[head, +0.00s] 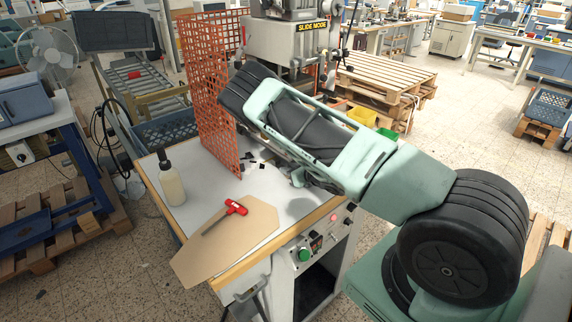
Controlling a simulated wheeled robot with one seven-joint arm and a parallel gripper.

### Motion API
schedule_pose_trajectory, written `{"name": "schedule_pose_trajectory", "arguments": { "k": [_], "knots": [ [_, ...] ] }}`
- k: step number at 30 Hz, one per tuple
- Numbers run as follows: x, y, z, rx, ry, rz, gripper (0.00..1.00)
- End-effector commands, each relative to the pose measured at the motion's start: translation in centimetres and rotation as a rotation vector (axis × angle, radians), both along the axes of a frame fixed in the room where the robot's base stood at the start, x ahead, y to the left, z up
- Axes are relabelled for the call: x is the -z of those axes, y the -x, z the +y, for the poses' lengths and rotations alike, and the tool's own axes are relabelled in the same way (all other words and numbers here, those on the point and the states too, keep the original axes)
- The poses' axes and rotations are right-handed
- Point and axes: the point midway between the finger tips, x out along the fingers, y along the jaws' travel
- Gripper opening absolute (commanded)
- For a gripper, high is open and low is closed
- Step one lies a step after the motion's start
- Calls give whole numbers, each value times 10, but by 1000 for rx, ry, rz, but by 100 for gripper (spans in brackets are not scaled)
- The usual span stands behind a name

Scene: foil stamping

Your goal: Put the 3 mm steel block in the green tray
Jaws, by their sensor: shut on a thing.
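My arm reaches from the lower right across the worktable and hides part of its top. My gripper does not show; it is hidden behind the arm. Several small dark pieces (250,162) lie on the white tabletop by the foot of the orange mesh guard. They are too small to tell which, if any, is the 3 mm steel block. A bit of a green container (388,132) shows beyond my arm, beside a yellow bin; I cannot tell if it is the green tray.
The worktable (187,213) carries a spray bottle (171,180), a brown board (208,252) and a red-handled tool (236,207). The orange mesh guard (217,75) stands at the back left, beside the stamping machine (285,40). The yellow bin (362,117) is near wooden pallets (385,75).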

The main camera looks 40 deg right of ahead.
Motion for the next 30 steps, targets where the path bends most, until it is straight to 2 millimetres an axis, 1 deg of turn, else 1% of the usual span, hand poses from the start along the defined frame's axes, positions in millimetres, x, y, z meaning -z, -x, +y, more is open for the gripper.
{"name": "schedule_pose_trajectory", "arguments": {
  "k": [8,9,17,20,23,25,30],
  "knots": [
    [3,0,0,0,1,0,0],
    [2,0,0,0,0,0,30],
    [2,0,0,0,0,0,31],
    [-1,0,0,0,-1,0,31],
    [-1,10,-1,2,1,3,31],
    [-5,20,-1,2,1,3,31],
    [-18,54,-2,4,1,3,31]
  ]
}}
